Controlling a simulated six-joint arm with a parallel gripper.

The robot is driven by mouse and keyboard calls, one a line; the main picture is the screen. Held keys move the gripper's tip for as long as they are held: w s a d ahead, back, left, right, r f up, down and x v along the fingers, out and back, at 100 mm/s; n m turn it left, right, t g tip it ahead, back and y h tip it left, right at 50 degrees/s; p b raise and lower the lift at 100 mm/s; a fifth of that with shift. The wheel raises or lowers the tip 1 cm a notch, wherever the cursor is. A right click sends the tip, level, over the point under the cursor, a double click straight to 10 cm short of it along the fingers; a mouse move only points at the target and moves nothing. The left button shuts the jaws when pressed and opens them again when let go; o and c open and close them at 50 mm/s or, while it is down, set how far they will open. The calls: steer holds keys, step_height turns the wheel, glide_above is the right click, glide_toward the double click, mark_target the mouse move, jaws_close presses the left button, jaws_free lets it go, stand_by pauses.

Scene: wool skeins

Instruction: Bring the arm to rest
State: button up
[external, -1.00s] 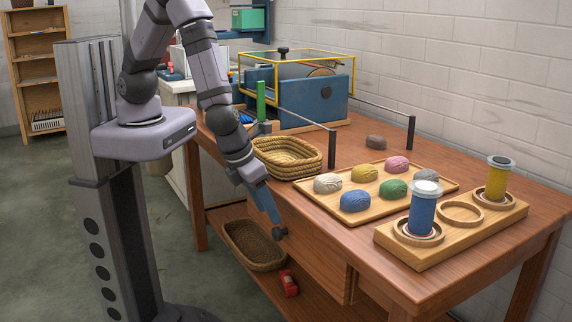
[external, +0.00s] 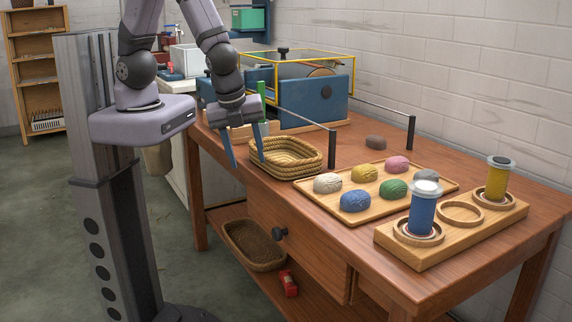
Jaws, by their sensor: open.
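My gripper (external: 246,164) hangs in front of the table's left end, beside the left side of the upper wicker basket (external: 304,172). Its two blue-grey fingers point down and stand apart, with nothing between them. The right finger overlaps the basket's left edge in the picture; I cannot tell whether it touches. My arm is bent, with the upper links running out of the top of the view.
A wooden tray (external: 338,213) holds several coloured skeins. A wooden stand (external: 420,257) holds a blue spool (external: 422,212) and a yellow spool (external: 497,180). A grey-brown skein (external: 376,142) lies behind. A drawer knob (external: 280,233) juts from the table front.

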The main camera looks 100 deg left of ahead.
steer(key=s+r+n+g+h+p, duration=0.1)
steer(key=s+r+n+h+p, duration=0.1)
steer(key=s+r+n, duration=0.6)
steer(key=n+h, duration=0.1)
steer(key=n, duration=0.5)
steer(key=shift+a+r+p, duration=0.15)
steer(key=shift+r+p, duration=0.15)
steer(key=shift+p, duration=0.05)
